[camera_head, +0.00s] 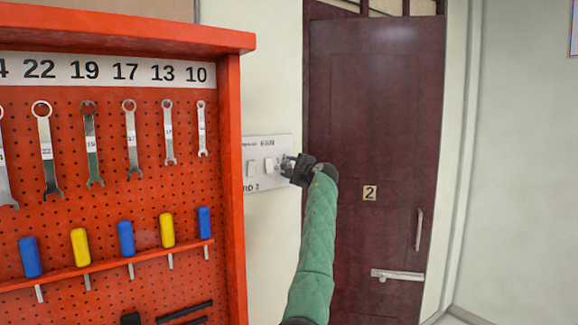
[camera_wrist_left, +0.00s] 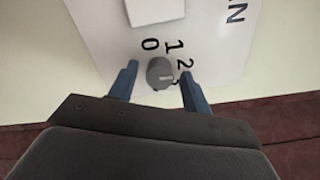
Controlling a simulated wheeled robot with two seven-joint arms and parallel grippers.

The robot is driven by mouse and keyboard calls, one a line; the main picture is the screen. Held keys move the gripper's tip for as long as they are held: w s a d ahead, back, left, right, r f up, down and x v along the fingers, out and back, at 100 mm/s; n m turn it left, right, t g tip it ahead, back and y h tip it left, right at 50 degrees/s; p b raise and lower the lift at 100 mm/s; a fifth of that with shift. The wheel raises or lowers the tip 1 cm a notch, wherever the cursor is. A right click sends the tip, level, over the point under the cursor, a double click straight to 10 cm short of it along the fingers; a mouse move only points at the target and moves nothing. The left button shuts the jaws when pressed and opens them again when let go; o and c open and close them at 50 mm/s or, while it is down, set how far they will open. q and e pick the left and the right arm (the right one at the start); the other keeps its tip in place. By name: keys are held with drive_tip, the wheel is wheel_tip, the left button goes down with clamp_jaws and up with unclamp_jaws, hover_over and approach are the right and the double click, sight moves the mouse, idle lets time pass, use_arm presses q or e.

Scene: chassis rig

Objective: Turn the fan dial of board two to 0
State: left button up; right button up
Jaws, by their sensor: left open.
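In the left wrist view the fan dial (camera_wrist_left: 160,72) is a round grey knob beside the numbers 0, 1 and 2. A pale mark on the knob appears to lie on the side toward the 2. My left gripper (camera_head: 288,163) is at the right part of the board and hides the dial in the head view. Its blue fingers are open, one on each side of the dial; I cannot tell whether they touch it.
White switches (camera_head: 269,165) sit on the board left of my gripper. An orange tool panel (camera_head: 236,200) with wrenches and blue and yellow handles stands close at the left. A dark red door (camera_head: 375,130) marked 2 is at the right.

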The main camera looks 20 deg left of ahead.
use_arm(q)
drive_tip(key=shift+w+a+f, duration=0.1)
drive_tip(key=c, duration=1)
drive_tip(key=shift+f, duration=0.1)
